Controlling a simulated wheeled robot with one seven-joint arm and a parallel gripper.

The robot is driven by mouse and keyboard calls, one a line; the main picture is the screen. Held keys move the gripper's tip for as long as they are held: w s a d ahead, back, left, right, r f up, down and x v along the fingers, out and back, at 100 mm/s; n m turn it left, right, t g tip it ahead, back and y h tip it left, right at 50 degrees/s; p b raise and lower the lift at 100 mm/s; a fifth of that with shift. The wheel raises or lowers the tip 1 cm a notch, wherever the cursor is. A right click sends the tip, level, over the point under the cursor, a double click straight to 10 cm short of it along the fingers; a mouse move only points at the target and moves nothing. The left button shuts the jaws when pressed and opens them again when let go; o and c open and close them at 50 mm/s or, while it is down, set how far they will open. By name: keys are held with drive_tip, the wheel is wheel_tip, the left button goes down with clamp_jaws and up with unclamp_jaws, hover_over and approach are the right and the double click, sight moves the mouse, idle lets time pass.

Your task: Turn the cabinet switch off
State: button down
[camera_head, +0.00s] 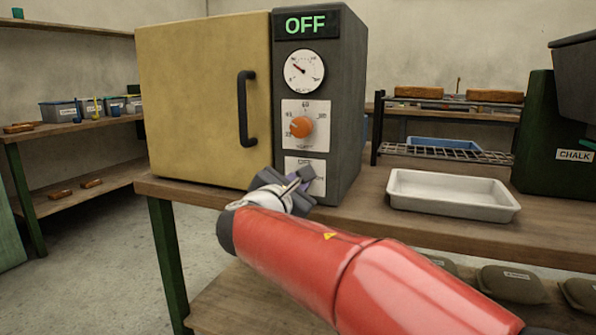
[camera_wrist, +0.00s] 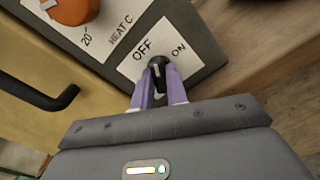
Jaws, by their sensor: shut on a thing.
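The cabinet (camera_head: 205,100) has a tan door with a black handle and a dark control panel on its right. A display (camera_head: 306,23) at the panel's top reads OFF in green. The black switch (camera_wrist: 157,66) sits on a white plate (camera_wrist: 130,68) marked OFF and ON, low on the panel. My gripper (camera_head: 304,183) is at this plate, with its purple fingers on either side of the switch, shut on it in the wrist view. The gripper hides most of the switch in the head view. The switch's exact angle is hard to tell.
An orange heat knob (camera_head: 301,127) and a dial gauge (camera_head: 304,71) sit above the switch. A white tray (camera_head: 452,208) stands on the wooden bench right of the cabinet. A wire rack (camera_head: 440,151) and a green chalk bin (camera_head: 540,125) are behind it.

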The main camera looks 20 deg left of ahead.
drive_tip(key=shift+n+p, duration=2.4)
drive_tip(key=shift+n, duration=0.5)
drive_tip(key=c, duration=1.4)
unclamp_jaws()
drive_tip(key=s, duration=0.8)
drive_tip(key=shift+a+b, duration=0.3)
